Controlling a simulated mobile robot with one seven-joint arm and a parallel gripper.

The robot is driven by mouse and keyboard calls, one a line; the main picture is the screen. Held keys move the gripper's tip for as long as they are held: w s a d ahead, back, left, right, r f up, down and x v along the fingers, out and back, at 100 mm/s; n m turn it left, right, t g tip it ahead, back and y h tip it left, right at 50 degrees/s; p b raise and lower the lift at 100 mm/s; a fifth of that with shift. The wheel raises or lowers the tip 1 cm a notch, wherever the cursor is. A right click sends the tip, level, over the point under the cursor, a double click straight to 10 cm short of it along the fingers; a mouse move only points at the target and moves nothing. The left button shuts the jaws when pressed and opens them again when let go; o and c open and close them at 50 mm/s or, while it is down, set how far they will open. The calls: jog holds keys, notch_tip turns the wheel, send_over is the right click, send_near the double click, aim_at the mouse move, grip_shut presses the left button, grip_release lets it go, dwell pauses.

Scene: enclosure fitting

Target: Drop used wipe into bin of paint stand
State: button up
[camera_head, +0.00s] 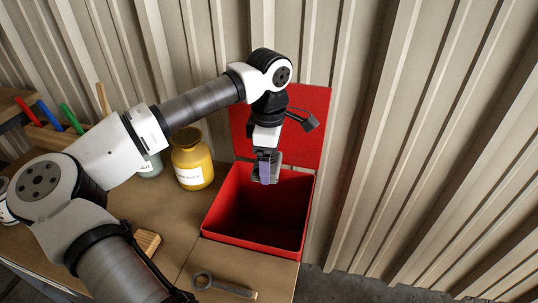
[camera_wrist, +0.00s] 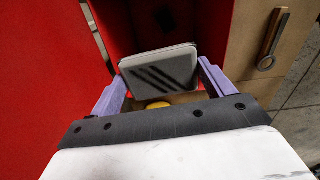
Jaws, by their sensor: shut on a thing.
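My gripper (camera_head: 266,170) points down over the open mouth of the red bin (camera_head: 250,244). Its purple fingers (camera_wrist: 160,85) are closed on the wipe, a flat pale-grey folded pad (camera_wrist: 160,72) with dark diagonal streaks. In the head view the wipe is mostly hidden by the fingers. The wipe is held at about the height of the bin's rim, near its back side. The bin's red lid (camera_head: 310,125) stands raised behind it. The bin's inside is dark, and I cannot make out its floor.
A yellow jar (camera_head: 191,160) and a paler jar (camera_head: 151,165) stand left of the bin. Coloured handles (camera_head: 70,118) stand at far left. A corrugated wall rises close behind.

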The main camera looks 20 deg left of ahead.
jog(key=o, duration=0.9)
notch_tip(320, 180, up, 14)
jog(key=shift+f, duration=0.1)
